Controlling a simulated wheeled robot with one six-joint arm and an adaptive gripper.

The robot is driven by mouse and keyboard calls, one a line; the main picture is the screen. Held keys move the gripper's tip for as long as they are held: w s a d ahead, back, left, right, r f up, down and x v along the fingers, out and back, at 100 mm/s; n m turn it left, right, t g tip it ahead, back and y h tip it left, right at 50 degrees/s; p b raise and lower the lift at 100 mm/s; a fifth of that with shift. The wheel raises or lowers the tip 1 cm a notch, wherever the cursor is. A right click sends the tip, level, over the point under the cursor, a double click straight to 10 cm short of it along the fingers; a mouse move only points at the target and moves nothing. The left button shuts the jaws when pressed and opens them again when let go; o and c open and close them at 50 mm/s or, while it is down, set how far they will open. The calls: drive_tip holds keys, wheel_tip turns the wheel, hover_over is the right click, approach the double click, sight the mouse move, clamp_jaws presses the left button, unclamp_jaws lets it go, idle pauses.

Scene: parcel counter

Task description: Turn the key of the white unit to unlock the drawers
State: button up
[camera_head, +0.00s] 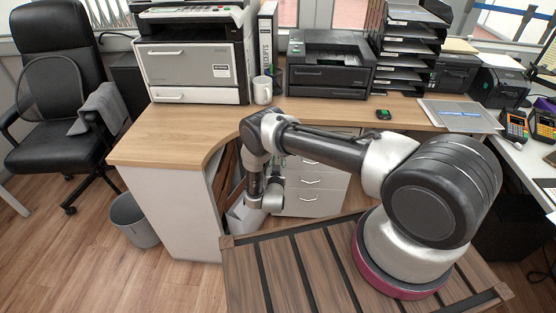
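The white unit (318,181) is a drawer pedestal under the desk, with several drawers that have curved metal handles. The drawers in view look shut. Its upper left part is hidden behind my arm, and I cannot make out the key or its lock. My arm reaches left from its base and bends down at the elbow in front of the desk's inner edge. The wrist (263,195) hangs beside the left side of the white unit. The fingers of my gripper cannot be made out, so I cannot tell whether they touch anything.
The wooden desk (182,140) curves around the unit and carries a large printer (192,65), a white mug (262,90), a black printer (328,64) and a paper tray stack (407,45). A grey bin (134,220) and black chair (62,95) stand left. Floor at lower left is clear.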

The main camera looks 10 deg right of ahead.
clamp_jaws()
drive_tip(key=shift+m, duration=0.3)
drive_tip(key=shift+s+d+f+m, duration=0.1)
drive_tip(key=shift+m, duration=2.75)
drive_tip(key=shift+d+f+m, duration=0.1)
drive_tip(key=shift+m, duration=2.7)
drive_tip(key=shift+s+d+f+m, duration=0.1)
drive_tip(key=shift+m, duration=2.75)
unclamp_jaws()
